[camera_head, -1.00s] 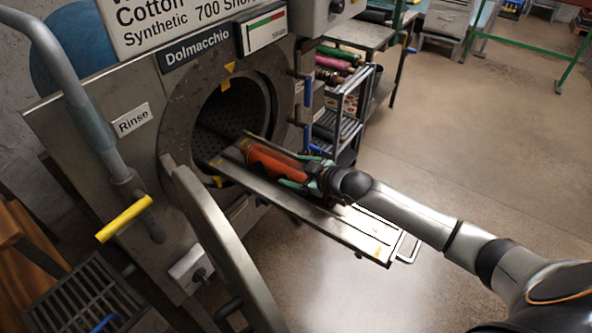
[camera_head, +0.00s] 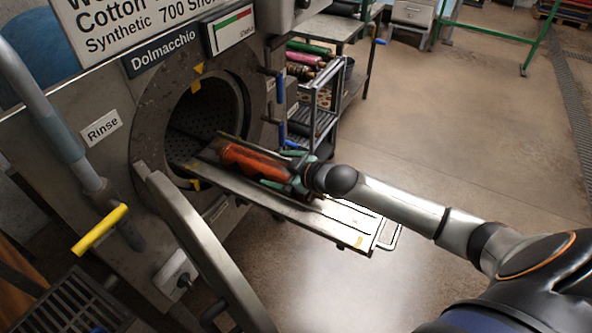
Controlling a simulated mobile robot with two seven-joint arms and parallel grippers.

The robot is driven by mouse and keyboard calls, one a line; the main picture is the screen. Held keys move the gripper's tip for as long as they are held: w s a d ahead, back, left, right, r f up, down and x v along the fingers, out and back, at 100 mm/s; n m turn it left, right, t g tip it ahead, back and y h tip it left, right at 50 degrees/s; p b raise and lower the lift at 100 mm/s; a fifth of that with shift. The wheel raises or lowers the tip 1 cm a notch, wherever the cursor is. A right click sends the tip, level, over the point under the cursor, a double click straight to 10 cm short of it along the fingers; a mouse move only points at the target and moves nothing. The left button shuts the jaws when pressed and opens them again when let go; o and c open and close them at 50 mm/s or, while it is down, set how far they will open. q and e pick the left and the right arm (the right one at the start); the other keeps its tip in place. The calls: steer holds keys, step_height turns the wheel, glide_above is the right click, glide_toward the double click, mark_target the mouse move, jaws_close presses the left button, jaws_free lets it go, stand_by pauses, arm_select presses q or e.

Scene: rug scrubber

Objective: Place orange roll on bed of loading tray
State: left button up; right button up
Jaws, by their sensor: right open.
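The orange roll (camera_head: 252,161) lies lengthwise on the loading tray (camera_head: 345,220), near its inner end by the machine's round opening. The tray is a long metal bed that reaches from the opening out to the right, with a handle loop at its outer end. My right gripper (camera_head: 287,170) is at the outer end of the roll, its greenish fingers open on either side of it. The wrist hides part of the roll's outer end and the tray behind it. I cannot tell whether the fingers touch the roll. My left gripper is out of view.
The floor at right is clear.

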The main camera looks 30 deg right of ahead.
steer(key=v, duration=0.9)
steer(key=shift+s+r+p, duration=0.2)
steer(key=shift+s+p, duration=0.05)
steer(key=shift+p, duration=0.1)
steer(key=shift+d, duration=0.1)
